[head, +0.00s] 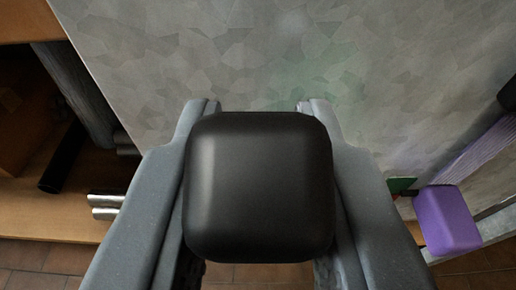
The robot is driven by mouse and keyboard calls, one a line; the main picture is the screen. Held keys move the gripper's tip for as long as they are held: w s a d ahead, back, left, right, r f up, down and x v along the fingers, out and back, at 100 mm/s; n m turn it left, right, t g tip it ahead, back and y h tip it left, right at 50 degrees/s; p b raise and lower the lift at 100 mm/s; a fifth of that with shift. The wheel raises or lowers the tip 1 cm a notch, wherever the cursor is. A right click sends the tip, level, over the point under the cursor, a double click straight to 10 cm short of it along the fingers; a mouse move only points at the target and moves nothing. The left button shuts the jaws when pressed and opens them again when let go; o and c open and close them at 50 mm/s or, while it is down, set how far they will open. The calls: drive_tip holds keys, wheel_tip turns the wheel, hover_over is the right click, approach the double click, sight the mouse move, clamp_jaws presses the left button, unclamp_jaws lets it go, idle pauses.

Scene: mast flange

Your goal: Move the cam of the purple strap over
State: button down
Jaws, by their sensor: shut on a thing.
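My gripper (260,106) fills the middle of the head view, with one grey finger on each side. A black rounded block (260,185) sits between the fingers, and they are shut on its two sides. The block hides whatever lies right behind it. The purple strap (478,152) runs slantwise at the right edge, apart from my gripper. A purple block (447,220) is at its lower end, to the right of my right finger. I cannot tell whether the black block joins the strap.
A mottled grey metal panel (240,55) rises behind my gripper. At the left, a wooden shelf (45,210) holds dark and silvery tubes (105,205). A small green piece (402,185) is beside the purple block. A dark thing (508,95) is cut off at the right edge. Brown tiles (40,265) show below.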

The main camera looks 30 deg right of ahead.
drive_tip(key=shift+d, duration=0.15)
idle(0.4)
drive_tip(key=c, duration=1.2)
unclamp_jaws()
drive_tip(key=shift+c, duration=0.2)
drive_tip(key=p+v, duration=0.1)
drive_tip(key=v, duration=1.2)
drive_tip(key=shift+s+a+r, duration=0.2)
drive_tip(key=shift+s, duration=0.1)
